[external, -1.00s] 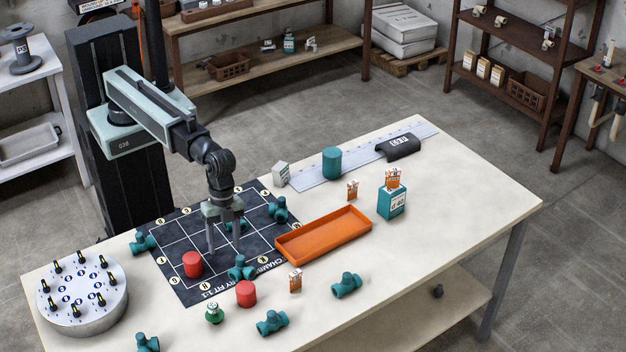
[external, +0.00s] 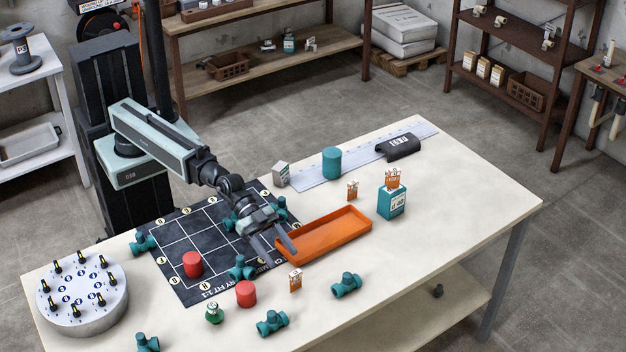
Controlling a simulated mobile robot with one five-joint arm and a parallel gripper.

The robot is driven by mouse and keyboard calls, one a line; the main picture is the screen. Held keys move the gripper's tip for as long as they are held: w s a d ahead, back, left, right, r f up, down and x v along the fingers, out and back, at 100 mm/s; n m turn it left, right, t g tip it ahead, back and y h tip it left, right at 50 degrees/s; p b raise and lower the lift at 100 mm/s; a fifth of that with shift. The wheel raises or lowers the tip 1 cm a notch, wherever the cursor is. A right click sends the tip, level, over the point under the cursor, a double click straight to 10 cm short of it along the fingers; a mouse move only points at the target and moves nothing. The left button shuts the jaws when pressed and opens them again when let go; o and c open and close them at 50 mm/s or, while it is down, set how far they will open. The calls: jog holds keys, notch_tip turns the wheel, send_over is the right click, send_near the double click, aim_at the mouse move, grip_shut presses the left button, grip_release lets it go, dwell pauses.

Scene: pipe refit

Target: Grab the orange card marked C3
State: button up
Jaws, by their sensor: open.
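Three small orange-and-white cards are in the external view. One card (external: 295,280) stands upright at the table's front, right of a red cylinder. A second card (external: 352,190) stands behind the orange tray (external: 352,238). A third card (external: 393,178) sits in the top of a teal box (external: 391,203). Their markings are too small to read, so I cannot tell which is C3. My gripper (external: 279,256) is open and empty, its fingers pointing forward and down near the tray's left end, behind the front card and apart from it.
Red cylinders (external: 193,264) (external: 246,294) and teal pipe fittings (external: 346,285) stand on and around the dark grid mat (external: 184,237). A green-capped bottle (external: 214,313) is left of the front card. A round dial unit (external: 83,296) is far left. The table's right end is clear.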

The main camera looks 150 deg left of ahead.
aim_at(295, 273)
jog(key=b+x, duration=0.2)
jog(key=x, duration=0.5)
jog(key=shift+w+f+b, duration=0.2)
jog(key=shift+w+b, duration=0.15)
jog(key=shift+b, duration=0.05)
jog(key=shift+r, duration=0.15)
grip_shut()
